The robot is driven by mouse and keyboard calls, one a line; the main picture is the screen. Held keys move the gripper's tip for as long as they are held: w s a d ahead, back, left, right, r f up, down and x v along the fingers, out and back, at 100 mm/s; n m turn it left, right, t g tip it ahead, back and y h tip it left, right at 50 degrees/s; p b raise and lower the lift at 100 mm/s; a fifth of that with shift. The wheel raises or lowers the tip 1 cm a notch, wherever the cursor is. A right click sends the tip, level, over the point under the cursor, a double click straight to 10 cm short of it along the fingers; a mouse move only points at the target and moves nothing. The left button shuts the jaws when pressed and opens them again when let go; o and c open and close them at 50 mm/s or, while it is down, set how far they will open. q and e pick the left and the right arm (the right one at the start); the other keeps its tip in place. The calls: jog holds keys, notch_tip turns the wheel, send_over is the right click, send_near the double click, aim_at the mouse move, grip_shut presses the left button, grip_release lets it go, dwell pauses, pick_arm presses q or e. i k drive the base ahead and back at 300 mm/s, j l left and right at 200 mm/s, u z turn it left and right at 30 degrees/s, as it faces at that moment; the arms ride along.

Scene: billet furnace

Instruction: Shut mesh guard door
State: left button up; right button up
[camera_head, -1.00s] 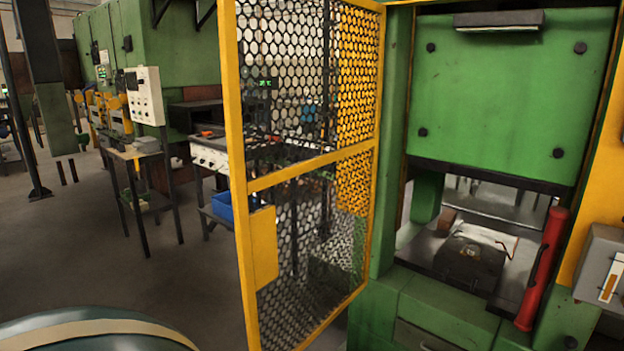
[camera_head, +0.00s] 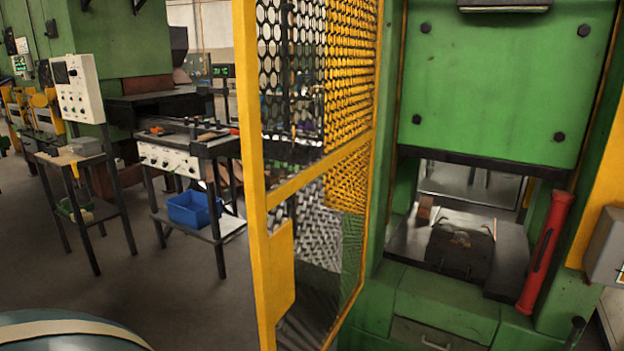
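The mesh guard door (camera_head: 272,195) has a yellow frame with dark and yellow mesh. It stands open, swung out toward me from the left side of the green press (camera_head: 490,85). A yellow plate (camera_head: 281,268) sits low on its free edge. The press opening, with a dark die block (camera_head: 460,250) on its bed, is uncovered. Neither of my grippers shows in the view.
A red cylinder (camera_head: 545,252) leans at the right of the press opening, beside a grey box (camera_head: 607,248). At left stand a bench with a blue bin (camera_head: 195,209) and a control panel (camera_head: 77,88). The floor (camera_head: 180,290) between bench and door is clear.

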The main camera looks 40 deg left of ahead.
aim_at(272, 252)
jog(key=j, duration=0.55)
jog(key=k+j+z, duration=0.1)
jog(key=j, duration=1.2)
jog(key=i+j+z, duration=0.1)
jog(key=j, duration=0.7)
